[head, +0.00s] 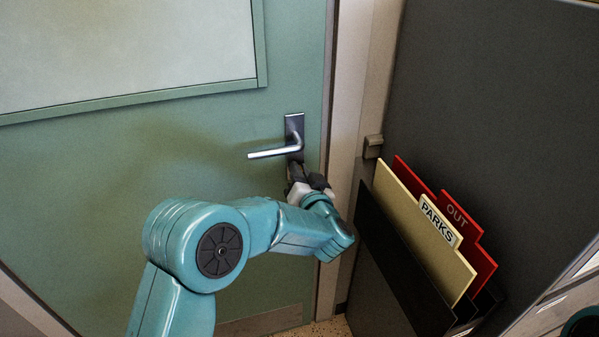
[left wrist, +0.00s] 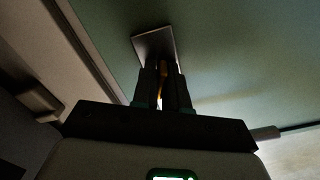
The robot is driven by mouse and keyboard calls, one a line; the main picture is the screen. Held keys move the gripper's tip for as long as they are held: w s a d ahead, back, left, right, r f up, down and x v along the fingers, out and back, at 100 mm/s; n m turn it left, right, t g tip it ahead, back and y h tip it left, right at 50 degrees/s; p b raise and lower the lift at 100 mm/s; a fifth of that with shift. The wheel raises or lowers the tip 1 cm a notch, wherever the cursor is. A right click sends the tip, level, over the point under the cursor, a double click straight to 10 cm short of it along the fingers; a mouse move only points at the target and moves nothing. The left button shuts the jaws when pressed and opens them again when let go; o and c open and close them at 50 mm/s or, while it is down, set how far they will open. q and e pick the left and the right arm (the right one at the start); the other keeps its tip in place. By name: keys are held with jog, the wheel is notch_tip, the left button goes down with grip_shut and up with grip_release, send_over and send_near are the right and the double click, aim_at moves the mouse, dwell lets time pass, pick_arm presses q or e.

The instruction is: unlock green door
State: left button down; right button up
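The green door (head: 150,180) fills the left and middle of the head view and looks shut. Its silver lever handle (head: 275,153) sits level on a dark lock plate (head: 294,124). My left gripper (head: 297,172) is at the lower end of this plate, just under the lever. In the left wrist view the left gripper (left wrist: 163,75) points at the plate (left wrist: 153,43). Its fingers are close together on a thin brass-coloured thing that looks like a key (left wrist: 163,83). The keyhole and the key's tip are hidden. My right gripper is not in view.
A pale door frame (head: 352,100) runs along the door's right side, with a small latch-like fitting (head: 373,147) on it. A dark grey panel (head: 490,90) stands to the right. A file holder (head: 393,265) with "PARKS" (head: 438,222) and "OUT" (head: 457,216) folders is close to my left wrist.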

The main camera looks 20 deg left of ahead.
pick_arm(q)
jog(key=n+b, duration=0.3)
jog(key=n, duration=0.1)
jog(key=shift+f+b, duration=0.25)
jog(key=shift+b, duration=0.1)
jog(key=shift+r+n+b, duration=0.2)
jog(key=shift+n+b, duration=0.1)
jog(key=shift+n, duration=0.5)
jog(key=c, duration=1.2)
grip_release()
jog(key=shift+c, duration=0.2)
jog(key=v, duration=1.6)
jog(key=shift+s, duration=0.2)
jog(key=shift+r, duration=0.1)
